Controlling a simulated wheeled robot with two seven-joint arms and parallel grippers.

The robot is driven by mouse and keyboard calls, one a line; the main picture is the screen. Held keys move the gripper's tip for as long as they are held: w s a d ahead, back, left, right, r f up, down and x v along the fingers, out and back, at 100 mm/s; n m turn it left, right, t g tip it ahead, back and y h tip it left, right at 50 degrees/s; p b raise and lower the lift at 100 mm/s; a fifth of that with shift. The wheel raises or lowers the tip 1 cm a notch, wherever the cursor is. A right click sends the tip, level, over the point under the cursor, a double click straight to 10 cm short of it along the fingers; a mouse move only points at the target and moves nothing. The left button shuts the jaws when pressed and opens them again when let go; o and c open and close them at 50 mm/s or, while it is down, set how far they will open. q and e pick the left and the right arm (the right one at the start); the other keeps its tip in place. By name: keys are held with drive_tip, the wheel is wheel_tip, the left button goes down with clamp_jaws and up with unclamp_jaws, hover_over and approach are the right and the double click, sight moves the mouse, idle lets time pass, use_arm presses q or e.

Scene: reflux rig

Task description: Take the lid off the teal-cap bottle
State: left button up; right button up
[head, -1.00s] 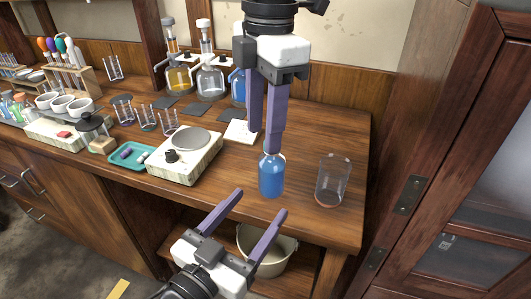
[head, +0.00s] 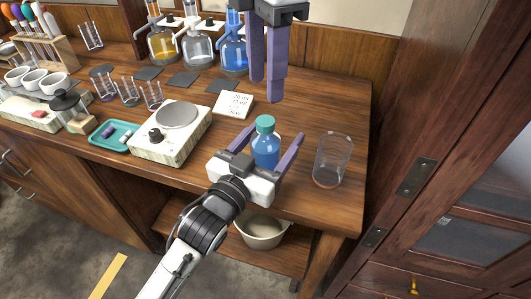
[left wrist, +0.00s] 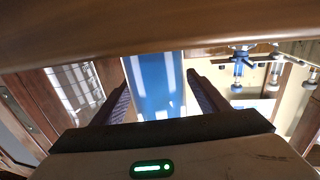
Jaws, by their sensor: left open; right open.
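The teal-cap bottle (head: 265,152) stands upright near the front edge of the bench, filled with blue liquid. Its teal lid (head: 265,124) is on top. My left gripper (head: 266,143) is open, with one finger on each side of the bottle in the head view. In the left wrist view, the blue bottle body (left wrist: 155,84) shows between the open fingers; its lid is out of that view. I cannot tell whether the fingers touch it. My right gripper (head: 265,90) is open and empty, above and behind the bottle at the top of the head view.
A clear glass beaker (head: 332,160) stands just right of the bottle. A hotplate (head: 172,133) is to the left, with a white card (head: 234,105) behind. Round flasks (head: 198,46) line the back. A bucket (head: 262,232) sits on the shelf below. The bench's right rear is clear.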

sight(265, 120)
use_arm(q)
drive_tip(key=shift+w, duration=0.15)
clamp_jaws()
use_arm(e)
drive_tip(key=shift+s+a+f+m, duration=0.1)
drive_tip(key=shift+s+a+m, duration=0.05)
drive_tip(key=shift+m, duration=2.15)
wheel_tip(265, 120, down, 8)
drive_tip(key=shift+r, duration=0.1)
